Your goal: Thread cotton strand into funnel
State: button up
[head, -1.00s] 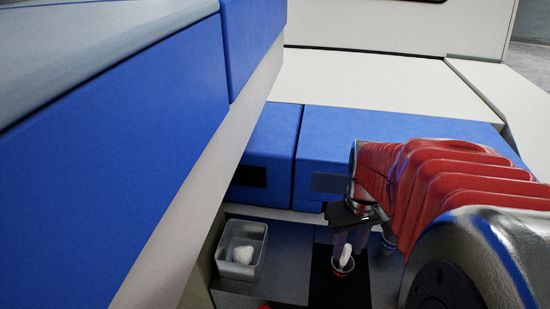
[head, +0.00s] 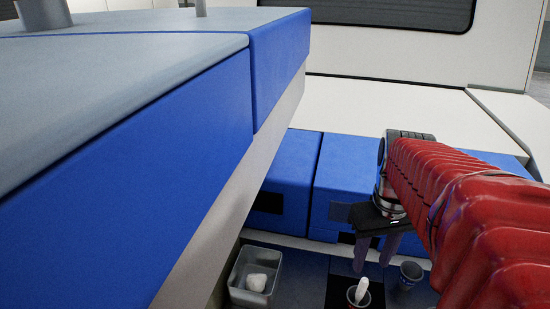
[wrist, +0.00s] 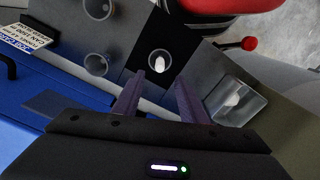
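In the wrist view the strand (wrist: 159,62) shows inside the funnel's rim (wrist: 150,66). My gripper (head: 375,262) is above and behind the funnel, apart from the strand. Its two dark fingers are spread with nothing between them, as the wrist view (wrist: 159,78) also shows. The strand's lower end is hidden in the funnel.
A grey open bin (head: 237,285) with a white cotton lump (head: 257,282) stands left of the funnel. A grey cup (head: 411,271) stands to its right; the wrist view shows another cup (wrist: 98,8). A large blue-sided machine (head: 130,180) overhangs on the left. A red knob (wrist: 249,43) juts out nearby.

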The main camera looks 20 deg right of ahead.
jog(key=shift+r, duration=2.8)
jog(key=w+a+f+n+t, duration=0.1)
jog(key=a+t, duration=0.1)
jog(key=a, duration=0.7)
jog(key=w+a+f+n+t, duration=0.1)
jog(key=a+f+t, duration=0.1)
jog(key=a, duration=0.7)
jog(key=shift+w+a+t, duration=0.15)
jog(key=shift+a+t, duration=0.1)
jog(key=shift+t, duration=0.55)
jog(key=shift+c, duration=0.9)
